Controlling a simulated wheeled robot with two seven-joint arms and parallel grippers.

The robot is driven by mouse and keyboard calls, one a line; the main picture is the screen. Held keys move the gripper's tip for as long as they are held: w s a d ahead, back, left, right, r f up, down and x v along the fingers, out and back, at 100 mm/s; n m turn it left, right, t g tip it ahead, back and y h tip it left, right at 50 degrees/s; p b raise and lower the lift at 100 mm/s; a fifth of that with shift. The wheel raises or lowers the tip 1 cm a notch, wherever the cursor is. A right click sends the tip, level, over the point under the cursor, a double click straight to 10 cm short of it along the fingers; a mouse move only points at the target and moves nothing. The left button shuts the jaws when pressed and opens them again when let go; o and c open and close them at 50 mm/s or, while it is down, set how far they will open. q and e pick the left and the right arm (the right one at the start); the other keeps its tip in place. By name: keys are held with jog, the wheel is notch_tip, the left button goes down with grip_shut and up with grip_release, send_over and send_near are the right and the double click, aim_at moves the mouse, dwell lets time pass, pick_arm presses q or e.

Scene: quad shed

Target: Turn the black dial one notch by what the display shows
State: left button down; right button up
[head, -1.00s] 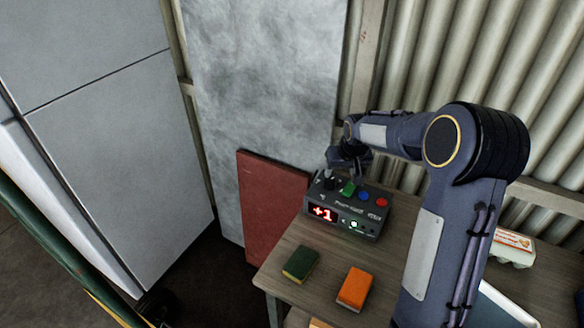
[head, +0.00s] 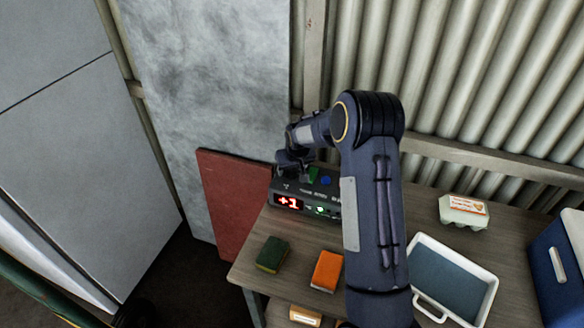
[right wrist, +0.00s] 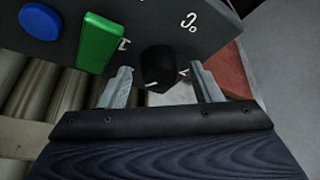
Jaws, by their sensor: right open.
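The control box (head: 313,190) stands on the bench; its red display (head: 288,203) reads "+1". The black dial (right wrist: 158,66) shows in the right wrist view with a short white mark at its lower edge and white symbols around it. My right gripper (right wrist: 163,82) is open, with one finger on each side of the dial and small gaps between. In the head view my right gripper (head: 291,162) is over the box's left end and hides the dial. The green button (right wrist: 99,43) and blue button (right wrist: 40,20) are beside it. My left gripper is out of view.
A white tray (head: 425,307), an egg carton (head: 463,211) and a blue cooler (head: 550,275) are to the right. A red panel (head: 228,205) leans left of the bench.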

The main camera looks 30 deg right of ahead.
jog(key=c, duration=1)
jog(key=shift+d+f+n+y+b, duration=0.15)
jog(key=shift+n+y+b, duration=0.25)
jog(key=shift+n+b, duration=0.6)
jog(key=n+y+b, duration=0.1)
jog(key=n+b, duration=0.1)
jog(key=n, duration=0.1)
jog(key=shift+d+n, duration=0.1)
jog(key=shift+n, duration=0.2)
jog(key=n+y+b, duration=0.1)
jog(key=n, duration=0.1)
jog(key=shift+n, duration=0.3)
jog(key=shift+n+g+y, duration=0.7)
jog(key=shift+n, duration=1.1)
